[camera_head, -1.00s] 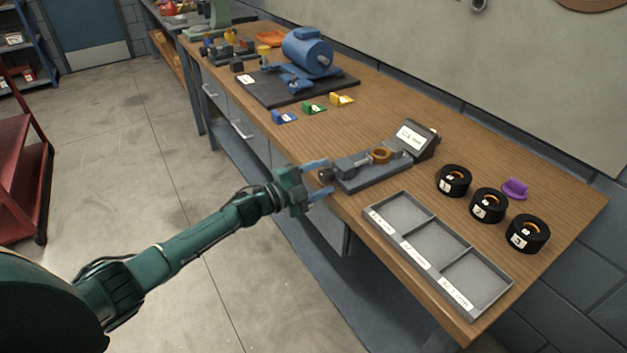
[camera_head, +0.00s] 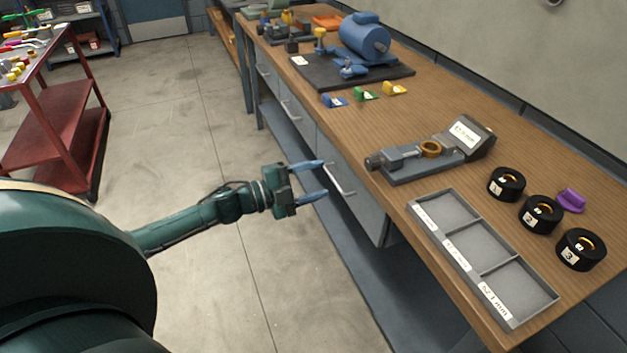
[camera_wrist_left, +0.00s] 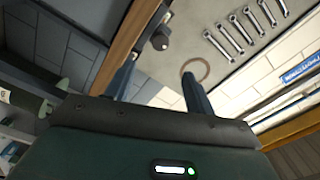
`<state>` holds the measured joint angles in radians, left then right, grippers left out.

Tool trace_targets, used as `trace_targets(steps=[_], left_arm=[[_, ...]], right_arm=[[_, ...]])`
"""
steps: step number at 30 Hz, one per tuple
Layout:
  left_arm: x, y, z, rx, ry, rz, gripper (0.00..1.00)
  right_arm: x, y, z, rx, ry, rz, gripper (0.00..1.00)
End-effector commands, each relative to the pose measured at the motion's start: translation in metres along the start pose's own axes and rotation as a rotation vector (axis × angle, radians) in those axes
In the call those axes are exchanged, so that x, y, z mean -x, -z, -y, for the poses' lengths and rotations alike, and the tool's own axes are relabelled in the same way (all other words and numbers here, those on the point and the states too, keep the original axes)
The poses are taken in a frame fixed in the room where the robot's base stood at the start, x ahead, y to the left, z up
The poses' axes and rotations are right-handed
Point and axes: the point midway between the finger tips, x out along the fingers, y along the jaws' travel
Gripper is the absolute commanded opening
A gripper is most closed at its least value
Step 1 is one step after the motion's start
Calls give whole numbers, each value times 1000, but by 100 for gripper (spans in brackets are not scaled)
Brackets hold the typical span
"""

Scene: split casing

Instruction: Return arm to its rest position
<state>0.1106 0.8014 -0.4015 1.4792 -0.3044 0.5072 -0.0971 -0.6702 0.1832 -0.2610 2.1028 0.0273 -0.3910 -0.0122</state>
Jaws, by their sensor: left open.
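My left gripper (camera_head: 318,179) is open and empty. Its two blue-grey fingers point right, and it is over the floor in front of the workbench (camera_head: 330,125), apart from the bench's front edge. In the left wrist view the open fingers (camera_wrist_left: 158,85) show with nothing between them. The grey measuring fixture (camera_head: 405,168), with a bronze ring (camera_head: 430,149) in it and a labelled display, stands on the bench to the right of the gripper. My right gripper is in neither view.
A three-compartment grey tray (camera_head: 502,272) lies empty near the bench's front edge. Behind it are black numbered rings (camera_head: 507,184) and a purple piece (camera_head: 571,200). A blue motor (camera_head: 365,38) stands farther back. A red cart (camera_head: 60,125) is at left. Open floor lies between cart and bench.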

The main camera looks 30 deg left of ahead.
Motion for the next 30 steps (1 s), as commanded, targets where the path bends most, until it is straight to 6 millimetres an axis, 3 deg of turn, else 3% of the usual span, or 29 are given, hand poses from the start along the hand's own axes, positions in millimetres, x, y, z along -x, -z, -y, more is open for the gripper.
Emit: trace_targets(steps=[21,23,26,30], left_arm=[[-1,2,-3,11,1,3,54],[-2,8,-12,48,5,15,54],[-2,30,-44,194,20,73,54],[11,79,-105,533,37,245,54]], right_arm=[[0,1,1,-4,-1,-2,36],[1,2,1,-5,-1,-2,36],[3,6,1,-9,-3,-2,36],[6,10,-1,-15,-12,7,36]])
